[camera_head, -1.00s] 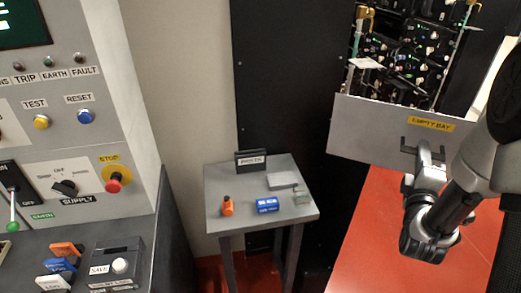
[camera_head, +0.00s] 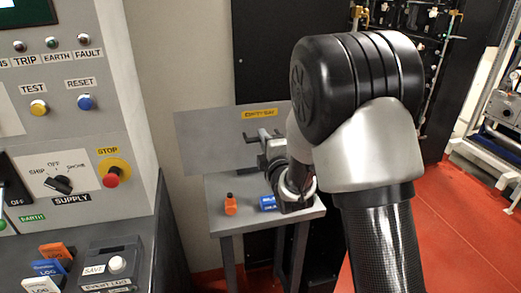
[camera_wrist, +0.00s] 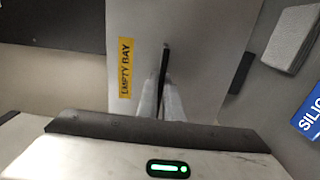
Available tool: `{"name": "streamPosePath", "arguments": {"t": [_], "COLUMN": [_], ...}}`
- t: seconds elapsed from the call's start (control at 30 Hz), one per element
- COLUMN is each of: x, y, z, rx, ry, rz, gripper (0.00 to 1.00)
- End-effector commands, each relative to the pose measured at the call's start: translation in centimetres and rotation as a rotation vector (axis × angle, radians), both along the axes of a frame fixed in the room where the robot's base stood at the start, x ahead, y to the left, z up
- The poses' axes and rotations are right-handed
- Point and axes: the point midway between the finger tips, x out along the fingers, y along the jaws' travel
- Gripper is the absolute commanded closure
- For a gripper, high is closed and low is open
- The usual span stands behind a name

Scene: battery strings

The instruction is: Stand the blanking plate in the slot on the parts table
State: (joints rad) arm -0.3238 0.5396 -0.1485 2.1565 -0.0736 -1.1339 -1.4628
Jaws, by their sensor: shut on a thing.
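The blanking plate (camera_head: 205,145) is a flat grey panel with a yellow EMPTY BAY label; it also shows in the wrist view (camera_wrist: 205,50). My gripper (camera_head: 268,142) is shut on the plate's dark handle, with the fingers (camera_wrist: 161,98) on either side of it in the wrist view. In the head view the plate appears upright in front of the back part of the parts table (camera_head: 225,220). I cannot tell whether it touches the table. The slot is not clearly visible; the plate and my arm cover that area.
An orange bottle (camera_head: 230,205) and a blue box (camera_head: 267,203) stand on the table's front part. The control cabinet (camera_head: 60,130) stands at left.

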Motion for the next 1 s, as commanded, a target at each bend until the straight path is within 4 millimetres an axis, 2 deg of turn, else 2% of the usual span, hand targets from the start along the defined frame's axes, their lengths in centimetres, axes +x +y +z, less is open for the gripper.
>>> {"name": "streamPosePath", "arguments": {"t": [0.6, 1.0], "x": [-0.3, 3.4], "y": [0.2, 1.2], "z": [0.0, 0.2], "rx": [0.002, 0.002], "ry": [-0.006, -0.006], "rz": [0.005, 0.005], "gripper": [1.00, 1.00]}}
